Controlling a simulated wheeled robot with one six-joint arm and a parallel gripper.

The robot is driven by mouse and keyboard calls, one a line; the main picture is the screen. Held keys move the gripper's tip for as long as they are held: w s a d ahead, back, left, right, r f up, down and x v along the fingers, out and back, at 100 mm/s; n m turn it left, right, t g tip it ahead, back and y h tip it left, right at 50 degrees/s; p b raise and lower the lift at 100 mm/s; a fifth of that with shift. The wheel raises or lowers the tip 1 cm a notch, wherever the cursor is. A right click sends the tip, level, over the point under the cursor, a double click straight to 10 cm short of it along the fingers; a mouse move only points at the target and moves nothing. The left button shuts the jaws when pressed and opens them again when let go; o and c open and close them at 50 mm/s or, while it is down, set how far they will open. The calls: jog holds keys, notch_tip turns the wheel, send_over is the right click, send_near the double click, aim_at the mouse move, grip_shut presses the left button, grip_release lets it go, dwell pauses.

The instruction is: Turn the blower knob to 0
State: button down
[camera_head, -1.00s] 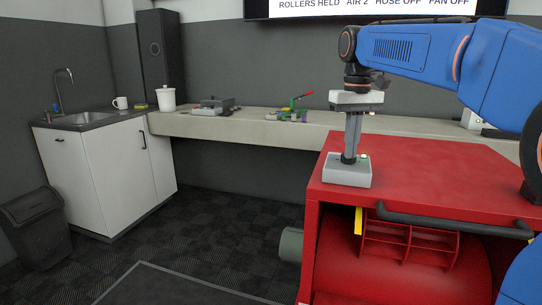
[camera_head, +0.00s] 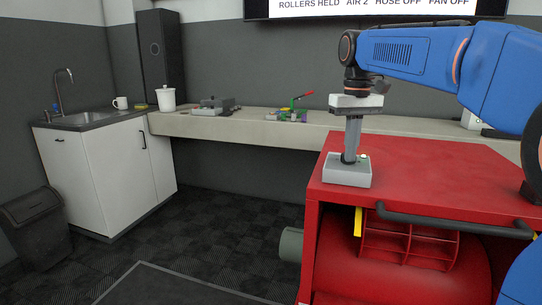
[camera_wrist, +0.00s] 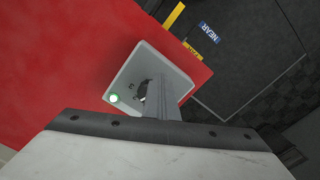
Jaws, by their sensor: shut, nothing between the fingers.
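The blower is a large red housing (camera_head: 440,165) at the right of the head view. A small light-grey control box (camera_head: 345,172) sits on its top near the left front corner; it also shows in the wrist view (camera_wrist: 128,78). A dark knob (camera_wrist: 147,88) is partly visible on the box's face, largely hidden by the fingers. A lit green-white button (camera_wrist: 113,98) is beside printed marks on the box. My gripper (camera_head: 349,158) points down at the box, fingers together at the knob. I cannot tell whether they touch it or which number it points to.
A wall screen (camera_head: 375,6) reads rollers held, air 2, hose off, fan off. A black handle bar (camera_head: 440,220) crosses the blower's front. A bench (camera_head: 250,124) with tools runs along the back wall.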

jog(key=shift+d, duration=0.75)
jog(key=shift+w+d, duration=0.35)
jog(key=shift+d, duration=0.25)
dwell(0.4)
jog(key=shift+s+d, duration=0.25)
jog(key=shift+s, duration=0.1)
jog(key=shift+r, duration=3)
jog(key=shift+a+f, duration=0.5)
jog(key=shift+f, duration=0.5)
jog(key=shift+a+f, duration=0.55)
jog(key=shift+f, duration=0.45)
jog(key=shift+a+f, duration=0.5)
jog(key=shift+f, duration=0.5)
